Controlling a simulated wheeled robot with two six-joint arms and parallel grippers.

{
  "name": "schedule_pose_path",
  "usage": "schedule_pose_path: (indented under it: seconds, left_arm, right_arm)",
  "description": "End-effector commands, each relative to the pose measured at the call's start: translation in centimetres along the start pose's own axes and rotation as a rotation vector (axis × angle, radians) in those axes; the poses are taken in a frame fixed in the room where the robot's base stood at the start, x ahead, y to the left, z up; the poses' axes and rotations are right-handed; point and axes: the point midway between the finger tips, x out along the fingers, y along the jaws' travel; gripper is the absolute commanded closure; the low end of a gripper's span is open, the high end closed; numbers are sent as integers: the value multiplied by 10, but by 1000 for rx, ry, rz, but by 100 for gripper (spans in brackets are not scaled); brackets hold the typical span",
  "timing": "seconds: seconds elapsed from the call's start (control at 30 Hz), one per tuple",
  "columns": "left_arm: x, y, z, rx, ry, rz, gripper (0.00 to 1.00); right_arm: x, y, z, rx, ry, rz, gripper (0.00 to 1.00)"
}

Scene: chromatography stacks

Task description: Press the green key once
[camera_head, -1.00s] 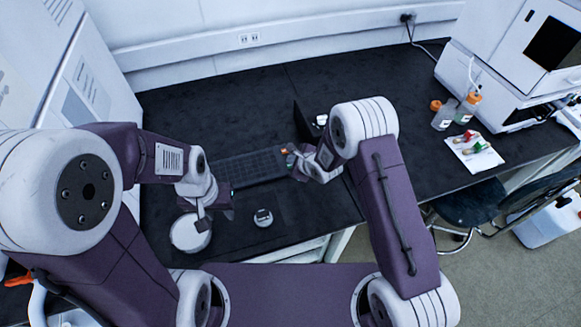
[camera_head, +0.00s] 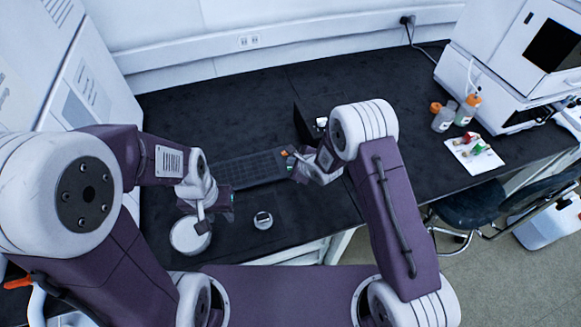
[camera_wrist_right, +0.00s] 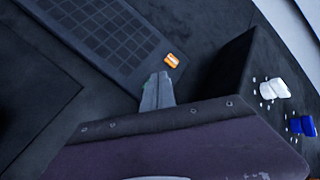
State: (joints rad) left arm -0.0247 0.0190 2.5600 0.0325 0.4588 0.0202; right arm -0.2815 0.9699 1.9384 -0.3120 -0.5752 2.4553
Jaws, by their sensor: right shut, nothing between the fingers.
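A dark keyboard (camera_head: 250,168) lies on the black bench, and it also shows in the right wrist view (camera_wrist_right: 105,38). An orange key (camera_wrist_right: 171,60) is at its end.
A dark box with a white knob (camera_wrist_right: 273,88) and a blue knob (camera_wrist_right: 302,126) stands beside the right gripper. A white round container (camera_head: 189,238) and a small round item (camera_head: 263,220) are near the front. Bottles (camera_head: 455,113) stand far right. The back of the bench is clear.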

Motion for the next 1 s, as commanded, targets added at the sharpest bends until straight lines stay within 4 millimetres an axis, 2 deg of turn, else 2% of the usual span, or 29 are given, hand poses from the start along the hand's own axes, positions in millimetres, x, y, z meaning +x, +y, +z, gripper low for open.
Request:
schedule_pose_path:
  seconds: [0.77,1.0]
  left_arm:
    - [0,0,0,0,0,0,64]
    - [3,0,0,0,0,0,64]
  right_arm:
    - [0,0,0,0,0,0,100]
    - [6,4,-4,0,0,0,100]
